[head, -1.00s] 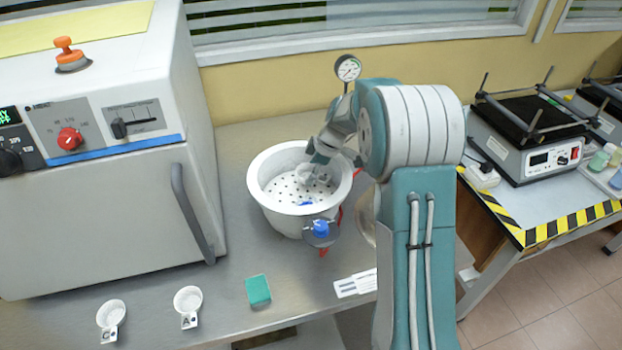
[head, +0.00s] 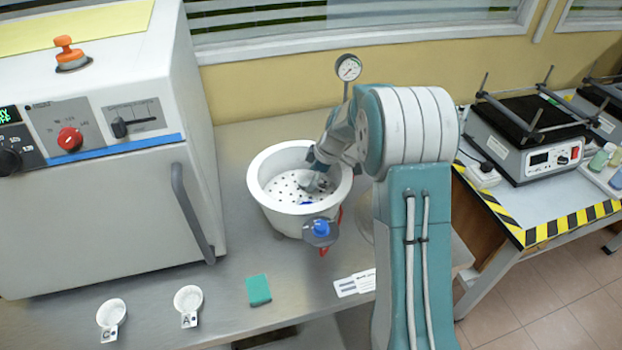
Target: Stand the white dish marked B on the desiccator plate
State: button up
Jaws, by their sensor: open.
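The desiccator (head: 262,198) is a white round bowl on the bench. Its perforated white plate (head: 284,188) shows inside. My gripper (head: 316,186) is open and reaches down into the bowl, low over the right part of the plate. A pale grey shape is at its fingertips, but I cannot tell the dish marked B from the fingers there, and no B mark is readable. A small blue spot shows just below the fingers. Two white dishes stand on the bench at the front: one marked C (head: 111,312) and one marked A (head: 188,299).
A blue stopcock (head: 320,228) sticks out of the desiccator's front. A large white oven (head: 95,215) stands at the left. A green block (head: 258,290) and white cards (head: 354,283) lie near the bench's front edge. A gauge (head: 348,68) rises behind the bowl.

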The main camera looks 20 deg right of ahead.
jog(key=v, duration=1.2)
jog(key=s+a+r+m+h, duration=0.1)
jog(key=s+a+r+m, duration=0.15)
jog(key=s, duration=0.25)
jog(key=s+a+r+m+t, duration=0.1)
jog(key=s+r, duration=0.2)
jog(key=s, duration=0.1)
jog(key=s+a+r+m+h, duration=0.1)
jog(key=s+a+r+m, duration=0.15)
jog(key=s, duration=0.25)
jog(key=s+a+m+t+h, duration=0.1)
jog(key=s+m, duration=0.6)
jog(key=s, duration=1)
jog(key=shift+a+t+h, duration=0.4)
jog(key=shift+t+h, duration=0.1)
jog(key=shift+t, duration=0.5)
